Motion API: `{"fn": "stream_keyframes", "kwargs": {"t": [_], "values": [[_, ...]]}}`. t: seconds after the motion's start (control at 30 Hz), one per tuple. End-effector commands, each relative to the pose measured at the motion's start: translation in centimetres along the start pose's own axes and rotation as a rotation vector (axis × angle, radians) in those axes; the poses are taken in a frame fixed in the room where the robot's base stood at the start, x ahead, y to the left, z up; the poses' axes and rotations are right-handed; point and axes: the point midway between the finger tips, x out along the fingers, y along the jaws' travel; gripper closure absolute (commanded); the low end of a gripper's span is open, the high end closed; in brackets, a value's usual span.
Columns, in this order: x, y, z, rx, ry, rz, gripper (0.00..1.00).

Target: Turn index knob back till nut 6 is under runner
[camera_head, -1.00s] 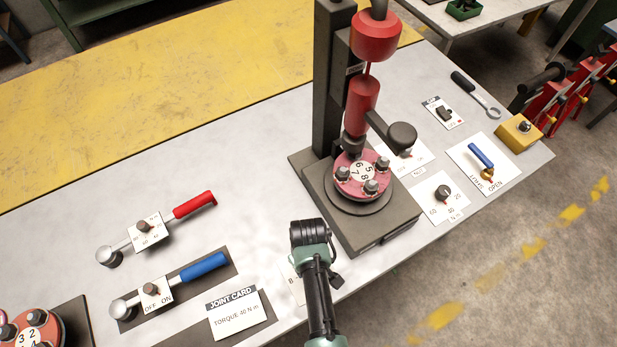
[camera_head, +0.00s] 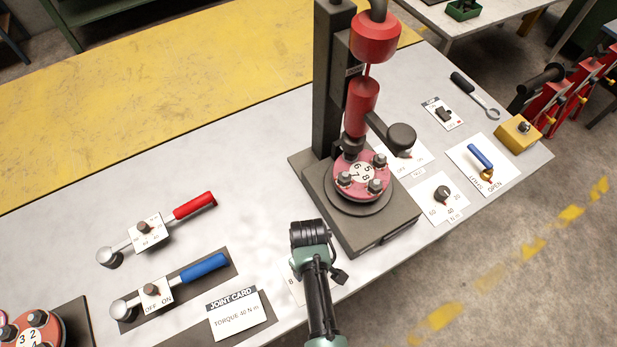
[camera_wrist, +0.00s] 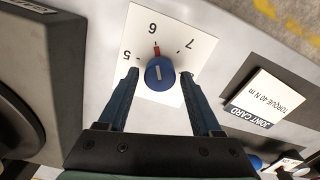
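The blue index knob (camera_wrist: 160,74) sits on a white dial card (camera_wrist: 150,40) marked 5, 6 and 7 in the wrist view. Its red pointer points at about the 6. My gripper (camera_wrist: 160,76) has one finger on each side of the knob, with a visible gap on both sides. In the head view my arm covers the knob and most of its card. The pink numbered flange (camera_head: 345,191) with several nuts sits on the dark press base (camera_head: 400,221). The red runner (camera_head: 361,104) stands above its back edge; the exact nut under it is hard to tell.
A joint card (camera_head: 237,312) reading torque 40 N m lies left of my arm. Red-handled (camera_head: 194,206) and blue-handled (camera_head: 204,266) wrenches lie further left. A torque dial (camera_head: 442,195) and a blue lever (camera_head: 480,156) are right of the press.

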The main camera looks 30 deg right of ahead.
Motion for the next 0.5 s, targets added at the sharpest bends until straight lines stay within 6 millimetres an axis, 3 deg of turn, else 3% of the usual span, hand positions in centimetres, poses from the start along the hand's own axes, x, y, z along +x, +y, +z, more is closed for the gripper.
{"fn": "stream_keyframes", "kwargs": {"t": [0.33,0.5], "values": [[-0.1,0.0,0.0,0.001,0.000,0.000,0.22],[-1.1,0.0,0.0,0.000,0.001,0.001,0.22]]}}
